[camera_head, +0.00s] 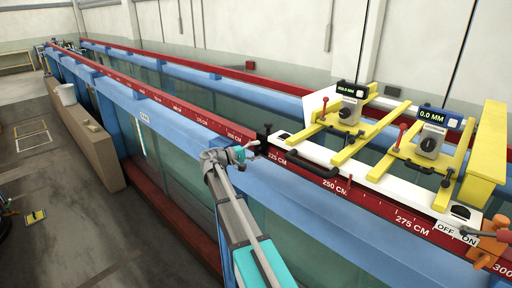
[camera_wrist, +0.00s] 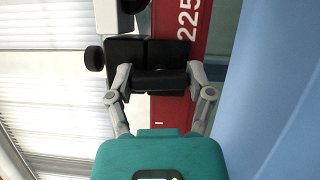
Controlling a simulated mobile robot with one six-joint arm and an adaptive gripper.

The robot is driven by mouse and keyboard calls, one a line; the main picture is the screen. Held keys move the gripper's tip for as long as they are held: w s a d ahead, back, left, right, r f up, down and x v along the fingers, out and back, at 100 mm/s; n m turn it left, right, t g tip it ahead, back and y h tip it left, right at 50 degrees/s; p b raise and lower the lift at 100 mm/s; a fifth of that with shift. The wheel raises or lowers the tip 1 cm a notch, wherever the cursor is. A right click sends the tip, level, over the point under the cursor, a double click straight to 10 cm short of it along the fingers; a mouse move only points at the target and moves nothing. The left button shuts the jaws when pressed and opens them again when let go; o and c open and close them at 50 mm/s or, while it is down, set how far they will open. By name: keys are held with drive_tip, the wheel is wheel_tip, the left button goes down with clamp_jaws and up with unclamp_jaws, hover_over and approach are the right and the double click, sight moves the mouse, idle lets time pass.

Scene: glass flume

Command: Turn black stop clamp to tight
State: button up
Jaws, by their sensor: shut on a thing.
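The black stop clamp (camera_head: 264,132) sits on the red scale rail near the 225 cm mark, at the left end of the white carriage. In the wrist view, the clamp (camera_wrist: 150,51) is a dark block across the rail with a round knob at its left. My gripper (camera_head: 243,154) is at the near side of the rail, beside the clamp. In the wrist view, my gripper (camera_wrist: 159,78) has one finger on each side of a black part of the clamp and is shut on it. The clamp's far side is hidden, and I cannot tell whether it is tight.
The red rail (camera_head: 182,117) runs along the blue flume beam. The white carriage (camera_head: 317,150) with a black handle (camera_head: 311,167) and yellow gauge frames stands to the right. An ON/OFF plate (camera_head: 457,233) and orange part (camera_head: 490,246) are further right. The rail left of the clamp is clear.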

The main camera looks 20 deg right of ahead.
drive_tip(key=shift+m+y+p, duration=0.6)
drive_tip(key=shift+m+p, duration=0.1)
drive_tip(key=shift+m, duration=0.7)
drive_tip(key=o, duration=1.1)
drive_tip(key=shift+f+n+b, duration=0.1)
drive_tip(key=shift+n+b, duration=0.3)
